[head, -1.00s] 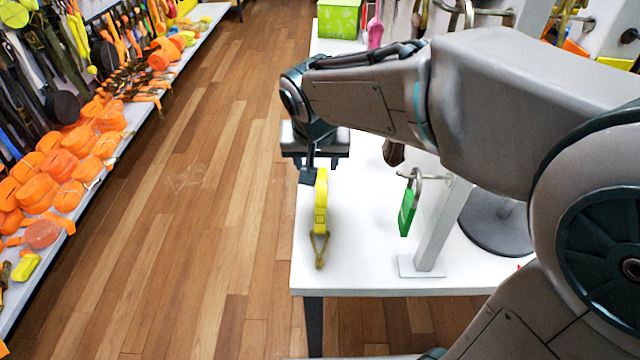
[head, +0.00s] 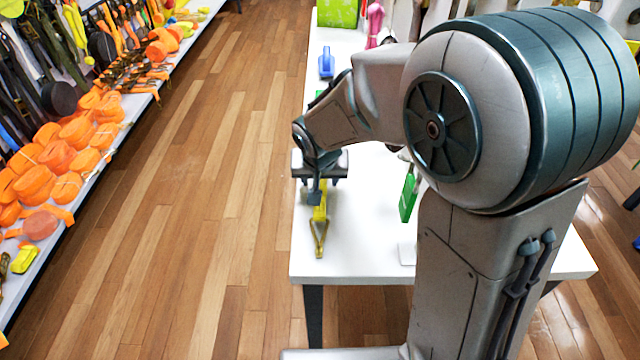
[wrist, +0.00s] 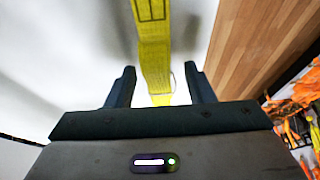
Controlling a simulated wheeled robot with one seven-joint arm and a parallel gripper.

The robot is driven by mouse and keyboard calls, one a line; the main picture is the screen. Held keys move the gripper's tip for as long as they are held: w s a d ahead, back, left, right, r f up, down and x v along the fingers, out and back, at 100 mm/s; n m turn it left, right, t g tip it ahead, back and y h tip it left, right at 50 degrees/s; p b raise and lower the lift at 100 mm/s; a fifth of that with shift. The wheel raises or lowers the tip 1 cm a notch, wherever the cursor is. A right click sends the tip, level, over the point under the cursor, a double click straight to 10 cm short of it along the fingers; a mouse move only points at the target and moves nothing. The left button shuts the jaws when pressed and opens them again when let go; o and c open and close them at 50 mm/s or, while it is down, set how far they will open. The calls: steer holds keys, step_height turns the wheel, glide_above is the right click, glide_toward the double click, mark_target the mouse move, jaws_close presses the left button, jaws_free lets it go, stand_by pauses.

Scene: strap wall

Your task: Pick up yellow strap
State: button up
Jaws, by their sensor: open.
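The yellow strap (head: 319,226) lies on the white table near its left edge, with a triangular metal-like end toward the front. In the head view my gripper (head: 316,195) is over the rear part of the strap and hides some of it. In the wrist view the strap (wrist: 153,50) runs between the two dark fingers of my gripper (wrist: 160,88), with a gap on each side. The fingers are apart and not closed on it. I cannot tell how high the fingertips are above the table.
The white table (head: 345,262) ends at the left above the wooden floor. A green strap (head: 408,198) hangs to the right of my gripper. A blue item (head: 326,62) and a pink item (head: 374,24) are farther back. A shelf of orange straps (head: 75,130) stands across the aisle.

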steer(key=shift+w+f, duration=0.1)
steer(key=shift+f, duration=0.1)
jaws_close()
